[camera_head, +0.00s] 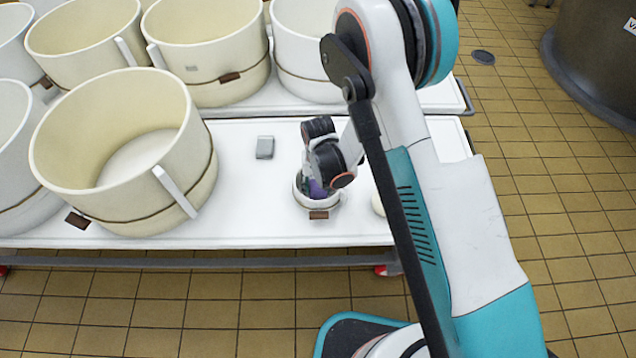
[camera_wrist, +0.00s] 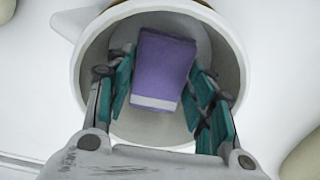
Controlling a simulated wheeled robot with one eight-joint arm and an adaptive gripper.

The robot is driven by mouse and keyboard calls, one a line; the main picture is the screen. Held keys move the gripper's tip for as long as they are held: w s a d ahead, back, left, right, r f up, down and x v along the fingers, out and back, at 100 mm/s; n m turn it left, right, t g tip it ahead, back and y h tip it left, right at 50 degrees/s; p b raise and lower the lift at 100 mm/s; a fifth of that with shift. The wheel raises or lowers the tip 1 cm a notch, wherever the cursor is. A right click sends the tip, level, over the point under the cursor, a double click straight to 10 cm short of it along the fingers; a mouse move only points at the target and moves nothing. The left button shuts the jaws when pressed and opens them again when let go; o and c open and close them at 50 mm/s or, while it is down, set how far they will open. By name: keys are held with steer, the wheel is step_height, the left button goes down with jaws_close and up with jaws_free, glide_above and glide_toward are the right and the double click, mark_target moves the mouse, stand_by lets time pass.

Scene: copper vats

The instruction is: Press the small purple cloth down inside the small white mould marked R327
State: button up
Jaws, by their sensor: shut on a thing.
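The small white mould (camera_head: 301,203) stands upright on the white table, with a brown tag on its front; the tag's marking is too small to read. In the wrist view the mould's round rim (camera_wrist: 236,60) surrounds my fingers. The purple cloth (camera_wrist: 163,70), folded into a block with a pale strip at one end, is inside the rim, between my teal fingers. My gripper (camera_wrist: 162,92) reaches down into the mould and is shut on the cloth. In the head view the cloth (camera_head: 318,189) is mostly hidden by my gripper.
A large cream mould (camera_head: 60,165) stands to the left, with several more behind. A small grey block (camera_head: 265,147) lies behind the small mould. A partly hidden pale round thing (camera_head: 378,204) is just right of it. The table front between the large and small moulds is clear.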

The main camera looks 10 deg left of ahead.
steer(key=shift+f, duration=1)
stand_by(1.9)
steer(key=o, duration=1.1)
steer(key=shift+o, duration=0.2)
steer(key=shift+r, duration=0.1)
step_height(320, 180, up, 12)
